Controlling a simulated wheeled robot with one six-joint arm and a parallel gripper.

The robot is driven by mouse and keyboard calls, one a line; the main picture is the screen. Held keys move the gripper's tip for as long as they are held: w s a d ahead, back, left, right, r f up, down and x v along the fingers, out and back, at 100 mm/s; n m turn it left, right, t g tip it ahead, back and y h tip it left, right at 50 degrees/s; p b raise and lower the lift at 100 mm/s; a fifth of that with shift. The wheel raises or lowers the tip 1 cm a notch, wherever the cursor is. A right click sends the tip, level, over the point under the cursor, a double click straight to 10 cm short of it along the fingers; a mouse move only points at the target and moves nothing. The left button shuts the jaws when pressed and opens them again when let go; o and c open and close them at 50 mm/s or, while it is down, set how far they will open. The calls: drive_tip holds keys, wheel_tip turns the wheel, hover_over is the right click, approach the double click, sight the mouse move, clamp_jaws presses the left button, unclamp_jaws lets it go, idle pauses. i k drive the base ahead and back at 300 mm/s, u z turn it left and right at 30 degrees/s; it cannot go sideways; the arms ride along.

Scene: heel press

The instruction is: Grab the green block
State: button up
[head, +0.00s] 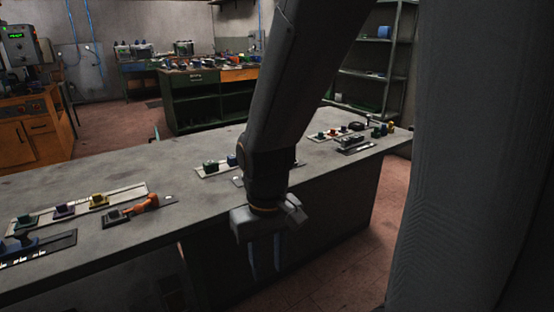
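Several small green blocks show on the long grey workbench. One green block (25,219) sits on the light strip at the left, beside a purple block and a yellow block. Another green block (210,166) sits on the middle strip, left of a blue block and left of my arm. A further small green piece (321,135) appears on the strip at the right. My gripper (265,265) hangs fingers down at the near side of the bench, apart from all the blocks. Its two fingers are spread with nothing between them. My arm hides part of the middle strip.
The workbench (110,185) runs across the view. An orange-handled tool (140,204) lies on a dark plate near the left strip. A dark plate with a blue piece (24,239) is at the far left. Part of my body blocks the right side.

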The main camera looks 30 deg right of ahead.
sight(209, 166)
drive_tip(key=z, duration=0.7)
drive_tip(key=i, duration=1.65)
